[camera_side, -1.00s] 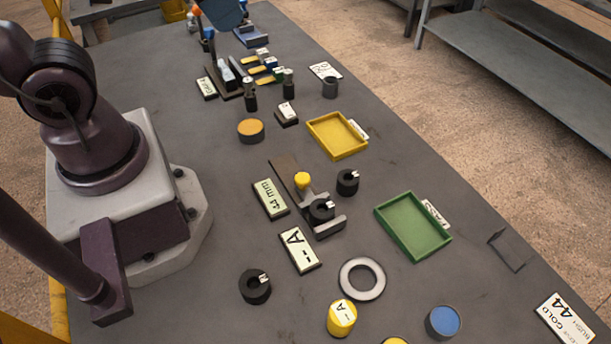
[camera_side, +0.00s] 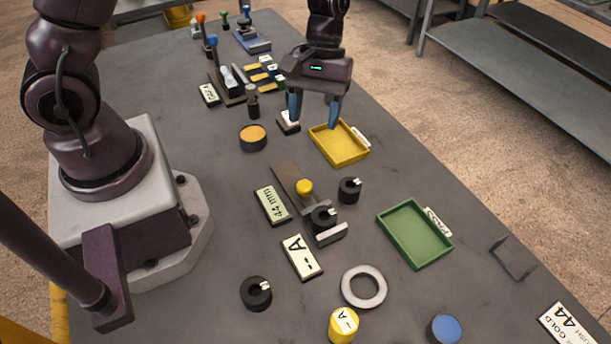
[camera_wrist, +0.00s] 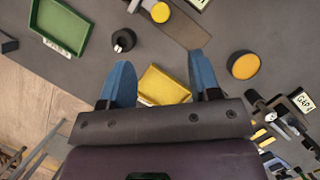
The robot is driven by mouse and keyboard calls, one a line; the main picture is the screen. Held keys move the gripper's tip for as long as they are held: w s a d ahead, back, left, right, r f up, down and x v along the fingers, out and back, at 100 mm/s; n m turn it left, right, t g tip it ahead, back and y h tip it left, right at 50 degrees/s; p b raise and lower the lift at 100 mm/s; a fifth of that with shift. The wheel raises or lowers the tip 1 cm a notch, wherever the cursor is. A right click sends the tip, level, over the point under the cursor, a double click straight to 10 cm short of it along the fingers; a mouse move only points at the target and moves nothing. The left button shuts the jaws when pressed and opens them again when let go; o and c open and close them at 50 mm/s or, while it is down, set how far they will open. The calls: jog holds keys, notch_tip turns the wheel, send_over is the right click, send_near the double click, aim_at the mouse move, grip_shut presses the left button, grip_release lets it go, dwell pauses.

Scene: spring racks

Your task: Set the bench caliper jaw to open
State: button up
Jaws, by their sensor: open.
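The bench caliper is a dark flat rail (camera_side: 287,178) with a round yellow knob (camera_side: 304,187) and a grey jaw (camera_side: 331,233) at its near end. A black ring (camera_side: 323,218) sits at the jaw, beside the knob. How wide the jaw gap is I cannot tell. In the wrist view the yellow knob (camera_wrist: 160,12) and part of the rail (camera_wrist: 185,27) show at the top edge. My gripper (camera_side: 314,116) is open and empty, its blue fingers apart, above the far side of the yellow tray. It is well behind the caliper. The wrist view shows both fingers (camera_wrist: 163,82) too.
A yellow tray (camera_side: 325,147) and a green tray (camera_side: 394,230) are right of the caliper. A 44 mm sign (camera_side: 273,205), another black ring (camera_side: 350,190) and an orange-topped disc (camera_side: 253,138) are around it. Levers and small blocks (camera_side: 262,77) crowd the far end.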

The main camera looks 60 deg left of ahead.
aim_at(305, 184)
jog(key=x, duration=1.2)
jog(key=shift+s+f, duration=0.1)
jog(key=shift+f, duration=0.15)
